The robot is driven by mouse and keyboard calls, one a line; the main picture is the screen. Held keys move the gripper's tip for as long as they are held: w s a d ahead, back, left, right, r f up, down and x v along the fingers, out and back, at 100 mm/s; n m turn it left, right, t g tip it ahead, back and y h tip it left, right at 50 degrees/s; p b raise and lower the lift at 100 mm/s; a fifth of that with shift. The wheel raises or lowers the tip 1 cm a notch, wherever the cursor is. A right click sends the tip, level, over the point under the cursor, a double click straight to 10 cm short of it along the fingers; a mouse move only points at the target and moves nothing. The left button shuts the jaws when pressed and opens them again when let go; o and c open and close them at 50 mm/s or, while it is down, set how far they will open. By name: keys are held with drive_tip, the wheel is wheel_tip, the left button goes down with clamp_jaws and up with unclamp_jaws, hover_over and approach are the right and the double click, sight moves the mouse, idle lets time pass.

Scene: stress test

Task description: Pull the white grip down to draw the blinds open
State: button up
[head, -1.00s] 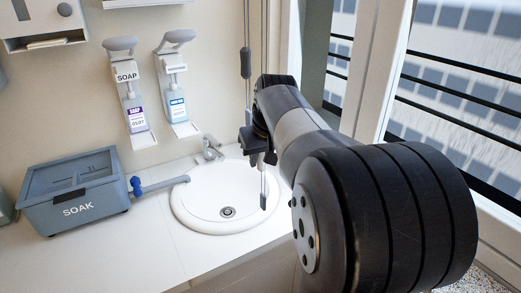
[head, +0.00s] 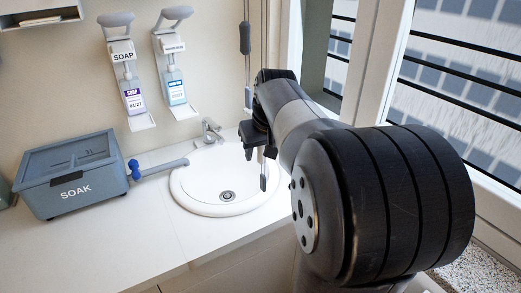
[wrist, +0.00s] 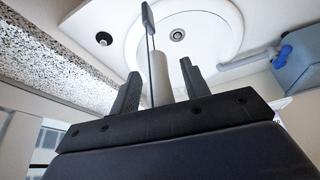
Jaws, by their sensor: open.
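The white grip (wrist: 160,88) shows in the wrist view as a pale cylinder between the two fingers. A thin grey rod or cord (wrist: 148,28) runs beyond it. My gripper (wrist: 159,90) is open, with one dark finger on each side of the grip and a gap visible. In the head view my gripper (head: 260,148) hangs above the sink, and a slim pale piece (head: 263,178) sticks out below it. My arm hides most of the cord there. A second cord with a dark weight (head: 245,38) hangs just left. The blinds themselves are not clearly seen.
A white sink (head: 190,200) with a tap (head: 210,130) lies below my gripper. A grey SOAK box (head: 75,188) stands left on the counter (head: 110,240). Two soap dispensers (head: 133,100) hang on the wall. The window frame (head: 375,65) is close on the right.

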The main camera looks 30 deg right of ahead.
drive_tip(key=shift+r, duration=0.1)
drive_tip(key=v, duration=1)
drive_tip(key=shift+s+r, duration=0.2)
drive_tip(key=shift+r, duration=0.05)
drive_tip(key=x, duration=1)
drive_tip(key=shift+w+f, duration=0.15)
drive_tip(key=shift+f, duration=0.25)
wheel_tip(320, 180, up, 4)
drive_tip(key=shift+f+p, duration=0.25)
drive_tip(key=shift+p, duration=0.9)
drive_tip(key=shift+r, duration=0.4)
drive_tip(key=shift+f, duration=0.1)
